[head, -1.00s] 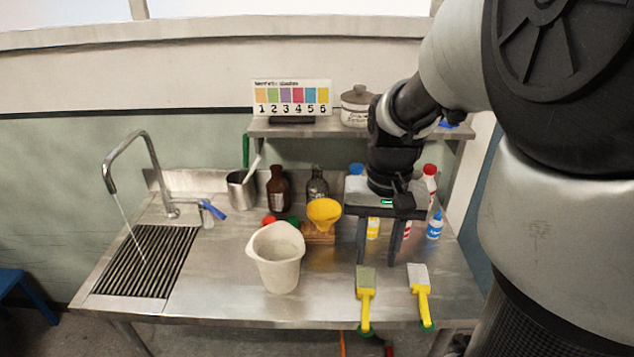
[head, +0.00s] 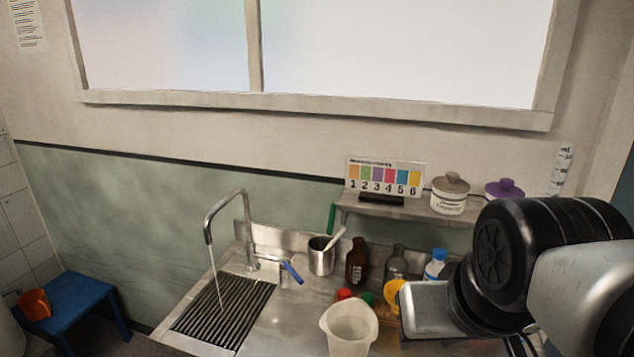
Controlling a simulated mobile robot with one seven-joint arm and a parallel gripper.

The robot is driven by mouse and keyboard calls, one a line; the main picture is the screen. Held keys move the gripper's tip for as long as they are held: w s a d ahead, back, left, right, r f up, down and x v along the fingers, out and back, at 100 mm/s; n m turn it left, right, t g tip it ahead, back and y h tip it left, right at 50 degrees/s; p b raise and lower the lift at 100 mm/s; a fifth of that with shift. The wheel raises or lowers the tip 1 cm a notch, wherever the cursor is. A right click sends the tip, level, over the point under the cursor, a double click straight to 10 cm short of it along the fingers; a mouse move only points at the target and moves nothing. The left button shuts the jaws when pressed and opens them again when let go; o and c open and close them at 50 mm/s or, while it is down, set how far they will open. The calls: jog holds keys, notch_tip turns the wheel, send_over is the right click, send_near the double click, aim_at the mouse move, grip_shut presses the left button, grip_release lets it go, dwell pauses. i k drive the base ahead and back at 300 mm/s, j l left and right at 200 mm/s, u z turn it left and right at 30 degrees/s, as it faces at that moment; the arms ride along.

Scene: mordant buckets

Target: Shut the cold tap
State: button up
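The tap (head: 244,225) stands at the back of the sink, with a tall bent metal spout. A thin stream of water (head: 217,286) runs from the spout onto the ribbed drain grate (head: 225,312). Its blue lever (head: 292,271) sticks out to the right of the tap base, slanting down toward the front. My gripper (head: 432,310) is at the lower right, well to the right of the lever and apart from it. Only its pale body shows clearly; the fingers are hidden or out of frame.
A white bucket (head: 348,330) stands at the front, between lever and gripper. Behind are a metal jug (head: 321,257), a brown bottle (head: 356,262) and a clear bottle (head: 396,263). A shelf (head: 400,207) holds a number card (head: 385,178) and pots. A blue stool (head: 78,299) stands left.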

aim_at(284, 263)
jog(key=i+j+z, duration=0.1)
jog(key=j+z, duration=0.15)
jog(key=j, duration=0.4)
jog(key=j+z, duration=0.3)
jog(key=j, duration=0.4)
jog(key=i, duration=0.05)
